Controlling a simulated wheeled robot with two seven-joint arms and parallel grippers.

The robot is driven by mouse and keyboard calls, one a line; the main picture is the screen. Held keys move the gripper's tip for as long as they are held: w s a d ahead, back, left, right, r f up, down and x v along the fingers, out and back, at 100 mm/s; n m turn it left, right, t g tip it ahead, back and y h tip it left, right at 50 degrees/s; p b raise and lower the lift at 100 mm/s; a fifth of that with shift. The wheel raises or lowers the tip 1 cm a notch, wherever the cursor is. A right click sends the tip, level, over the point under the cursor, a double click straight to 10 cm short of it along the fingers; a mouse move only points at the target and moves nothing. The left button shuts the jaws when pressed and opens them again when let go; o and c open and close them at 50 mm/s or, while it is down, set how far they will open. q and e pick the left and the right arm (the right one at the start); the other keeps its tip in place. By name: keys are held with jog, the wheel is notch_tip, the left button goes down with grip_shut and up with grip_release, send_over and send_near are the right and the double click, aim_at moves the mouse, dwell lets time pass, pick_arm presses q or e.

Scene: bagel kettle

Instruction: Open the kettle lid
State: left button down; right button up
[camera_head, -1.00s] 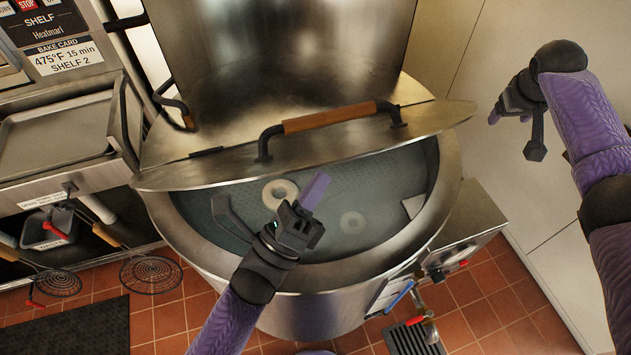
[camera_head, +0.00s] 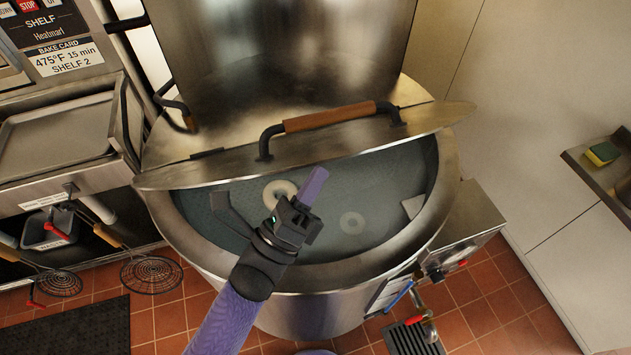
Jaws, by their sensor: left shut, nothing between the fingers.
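The large steel kettle (camera_head: 305,285) stands in the middle of the view. Its flat front lid (camera_head: 345,143) is tilted up at the front, with the water (camera_head: 375,200) showing beneath it. A handle with a wooden grip (camera_head: 330,117) is on the lid. Two pale rings, a bagel (camera_head: 270,190) and a blurred one (camera_head: 352,225), are in the water. My left gripper (camera_head: 312,190) is over the kettle's opening, in front of the lid and below its handle. It is shut and empty, and appears apart from the lid. My right gripper is out of view.
A rack with a tray (camera_head: 60,138) and hanging wire skimmers (camera_head: 150,274) stands at the left. A control box (camera_head: 450,255) and a red-handled tap (camera_head: 418,320) are at the kettle's lower right. A sponge (camera_head: 602,153) lies on a ledge at the right.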

pick_arm(q)
jog(key=w+a+r+n+y+p, duration=0.4)
jog(key=w+r+n+y+p, duration=0.15)
jog(key=w+r+p, duration=0.55)
jog(key=w+a+r+n+g+y+b, duration=0.1)
jog(key=w+a+r+n, duration=0.1)
jog(key=w, duration=0.6)
jog(key=w+a+r+n+g+y+b, duration=0.1)
jog(key=w+a+r+n+b, duration=0.1)
jog(key=w, duration=0.7)
notch_tip(320, 180, up, 2)
jog(key=shift+w+a+r+n, duration=0.1)
jog(key=shift+w+a+n, duration=0.15)
jog(key=shift+a+n, duration=0.35)
